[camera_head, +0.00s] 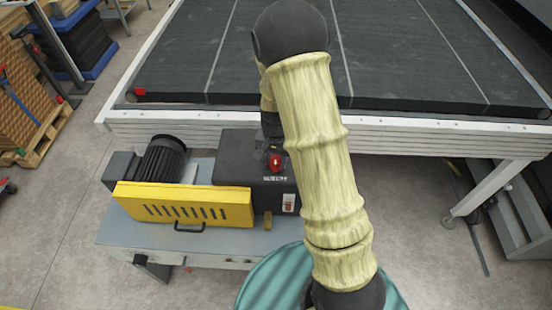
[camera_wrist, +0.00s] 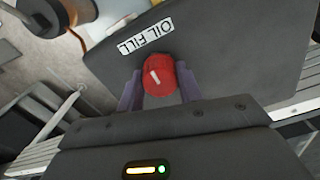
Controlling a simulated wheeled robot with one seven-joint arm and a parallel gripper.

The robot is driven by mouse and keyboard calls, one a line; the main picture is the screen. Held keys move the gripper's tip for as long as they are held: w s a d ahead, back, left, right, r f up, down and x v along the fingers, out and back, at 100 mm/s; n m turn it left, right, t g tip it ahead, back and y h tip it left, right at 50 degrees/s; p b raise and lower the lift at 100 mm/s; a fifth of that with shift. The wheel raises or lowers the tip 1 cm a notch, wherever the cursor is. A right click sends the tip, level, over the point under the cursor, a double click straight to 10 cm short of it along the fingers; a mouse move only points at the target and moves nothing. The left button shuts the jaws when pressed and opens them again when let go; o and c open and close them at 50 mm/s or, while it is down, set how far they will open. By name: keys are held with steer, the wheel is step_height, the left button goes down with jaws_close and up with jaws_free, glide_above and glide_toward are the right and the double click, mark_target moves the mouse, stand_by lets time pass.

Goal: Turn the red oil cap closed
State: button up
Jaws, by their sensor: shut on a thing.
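The red oil cap (camera_wrist: 160,78) has a white mark on its top and sits on the dark housing (camera_wrist: 215,50) beside a white label (camera_wrist: 146,38) reading "OIL FILL". My gripper (camera_wrist: 160,90) is shut on the cap, with one finger on each side of it. In the head view the red cap (camera_head: 275,162) shows on top of the dark gearbox housing (camera_head: 240,150), partly hidden by my gripper (camera_head: 272,145). My arm covers the area right of it.
A yellow slotted guard (camera_head: 185,205) and a black motor (camera_head: 163,158) stand left of the housing on a grey base. A large dark-topped table (camera_head: 400,60) with a white edge lies behind. A striped teal round thing (camera_head: 270,280) is in front.

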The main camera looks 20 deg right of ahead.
mark_target(276, 160)
steer(key=shift+w+r, duration=0.15)
steer(key=shift+w, duration=0.05)
steer(key=o, duration=0.9)
steer(key=shift+o, duration=0.4)
steer(key=shift+s, duration=0.1)
step_height(276, 160, up, 17)
steer(key=b, duration=0.1)
steer(key=shift+r+b, duration=0.15)
steer(key=shift+b, duration=0.15)
steer(key=shift+s, duration=0.1)
steer(key=s+f+n+t, duration=0.2)
steer(key=s+f+n, duration=0.2)
steer(key=s, duration=1)
steer(key=shift+f+n+t, duration=0.2)
steer(key=shift+n+t, duration=0.1)
steer(key=shift+n, duration=0.8)
